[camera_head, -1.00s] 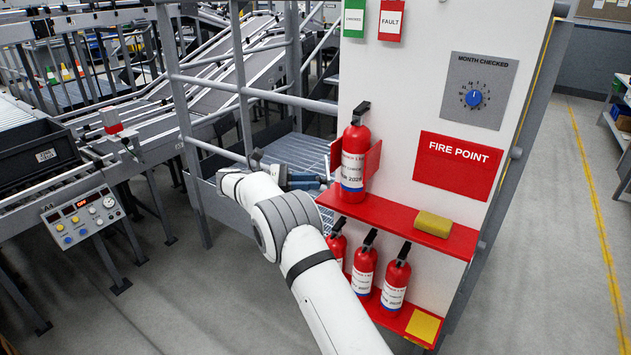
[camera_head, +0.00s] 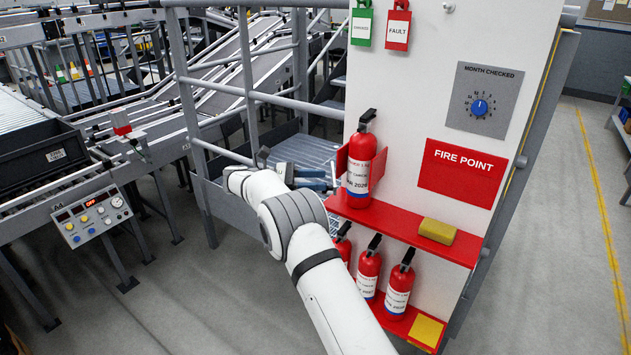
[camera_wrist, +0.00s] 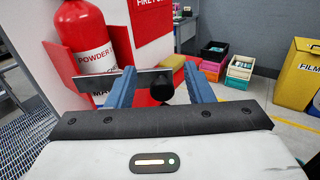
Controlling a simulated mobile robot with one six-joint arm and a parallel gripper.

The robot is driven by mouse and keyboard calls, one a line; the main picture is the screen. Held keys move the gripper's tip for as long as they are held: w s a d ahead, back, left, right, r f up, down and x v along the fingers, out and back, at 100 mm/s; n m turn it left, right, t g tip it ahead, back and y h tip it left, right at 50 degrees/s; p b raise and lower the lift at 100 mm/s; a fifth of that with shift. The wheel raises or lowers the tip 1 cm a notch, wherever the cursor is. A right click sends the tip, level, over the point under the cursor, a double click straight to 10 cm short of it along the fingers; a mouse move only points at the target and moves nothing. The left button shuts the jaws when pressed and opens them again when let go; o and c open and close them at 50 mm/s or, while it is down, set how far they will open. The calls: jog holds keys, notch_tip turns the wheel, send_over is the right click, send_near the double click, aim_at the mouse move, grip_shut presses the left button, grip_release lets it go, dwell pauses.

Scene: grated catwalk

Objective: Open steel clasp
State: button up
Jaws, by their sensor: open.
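A large red fire extinguisher (camera_head: 361,160) stands upright in a red bracket on the upper red shelf; in the wrist view its body (camera_wrist: 82,35) is at the left. A flat steel clasp (camera_wrist: 113,83) crosses in front of it in the wrist view, with a dark round knob (camera_wrist: 162,88) at its right. My gripper (camera_wrist: 160,78) is open, its blue fingers on either side of the knob, the left one overlapping the clasp in view. Contact cannot be told. In the head view my gripper (camera_head: 312,178) is left of the extinguisher, and the clasp is hardly visible.
A yellow sponge-like block (camera_head: 437,231) lies on the upper red shelf (camera_head: 405,230). Several smaller extinguishers (camera_head: 398,289) stand below. Grey railings (camera_head: 249,85) rise behind my arm. A control box (camera_head: 92,217) is at the left. The right-hand floor is mostly clear.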

notch_tip(320, 180, up, 8)
jog(key=p, duration=0.3)
jog(key=shift+f, duration=0.25)
jog(key=shift+d, duration=0.1)
